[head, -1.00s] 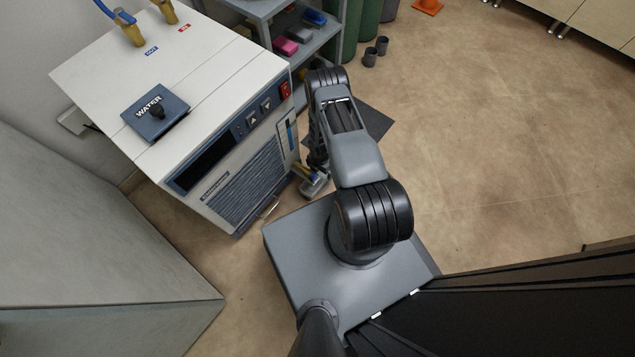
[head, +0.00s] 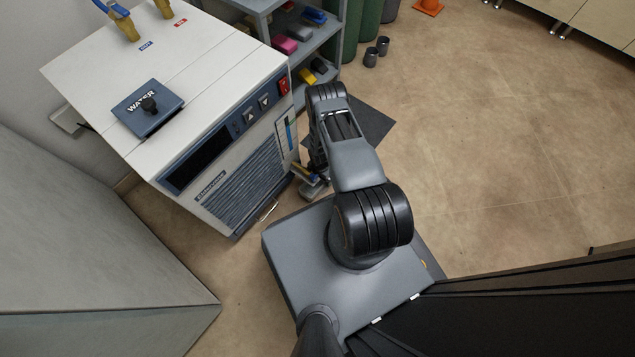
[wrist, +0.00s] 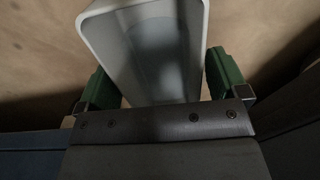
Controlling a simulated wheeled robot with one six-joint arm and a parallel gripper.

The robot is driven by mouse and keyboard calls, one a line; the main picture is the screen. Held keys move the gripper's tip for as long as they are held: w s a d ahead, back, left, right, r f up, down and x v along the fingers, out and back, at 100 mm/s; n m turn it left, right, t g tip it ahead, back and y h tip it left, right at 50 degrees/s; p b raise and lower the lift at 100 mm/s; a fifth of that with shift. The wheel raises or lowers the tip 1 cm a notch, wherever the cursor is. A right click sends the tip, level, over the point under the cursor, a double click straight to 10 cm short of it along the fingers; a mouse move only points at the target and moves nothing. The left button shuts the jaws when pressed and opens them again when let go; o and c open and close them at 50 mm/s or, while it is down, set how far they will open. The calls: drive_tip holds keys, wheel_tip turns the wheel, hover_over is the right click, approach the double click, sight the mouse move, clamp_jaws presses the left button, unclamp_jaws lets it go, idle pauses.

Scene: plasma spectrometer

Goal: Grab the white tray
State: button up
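A white tray (wrist: 145,10) with a raised rim and rounded corners fills the upper middle of the wrist view, tilted and close to the camera. My gripper (wrist: 162,82) has its two green fingers apart, one on each side of the tray's narrow near end. The tray's edge overlaps the left finger, and the right finger is close beside the opposite edge. I cannot tell whether the fingers press on it. In the head view my gripper (head: 315,187) hangs low beside the white machine, mostly hidden by my arm. The tray is not visible there.
The white machine (head: 215,62) with a WATER cap stands close to the left of my arm. A shelf (head: 322,50) with coloured items, green cylinders (head: 371,25) and two dark cups (head: 376,52) are behind. A grey cabinet (head: 80,250) is at the left. The floor at right is open.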

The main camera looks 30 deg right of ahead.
drive_tip(key=c, duration=1)
drive_tip(key=shift+r, duration=0.1)
drive_tip(key=shift+c, duration=0.2)
